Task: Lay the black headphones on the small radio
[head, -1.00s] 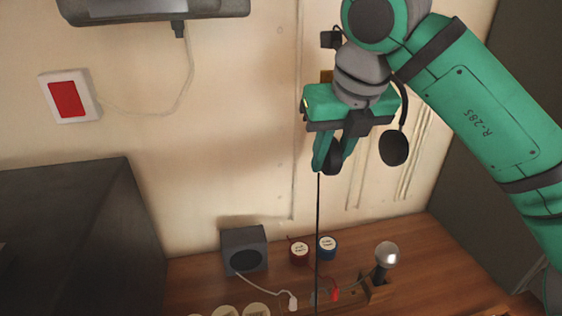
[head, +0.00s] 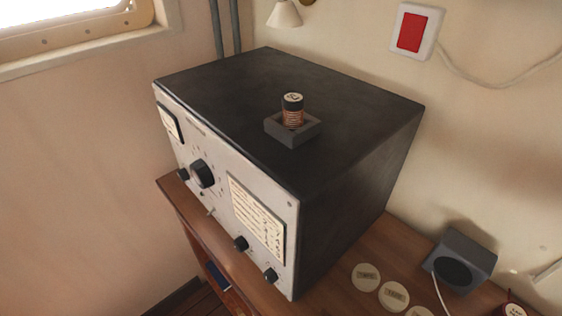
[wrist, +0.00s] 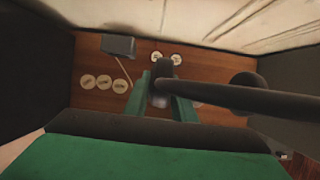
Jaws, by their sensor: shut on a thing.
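My gripper (wrist: 162,100), green with dark parts, shows only in the wrist view. It is shut on the black headphones (wrist: 250,98), whose band runs off to the right, with one round ear cup (wrist: 247,80) at the right and another dark part between the fingers. The headphones are held above the wooden desk. In the head view, a black box with a pale front of knobs and printed cards, which looks like a radio (head: 365,150), stands on the desk. I cannot tell whether it is the small radio.
A grey block (head: 305,136) with a copper-wound coil (head: 292,112) stands on the box top; the rest of that top is clear. A small grey speaker-like box (head: 480,255), with a dark round face, and several pale discs (head: 365,276) are on the desk right of it.

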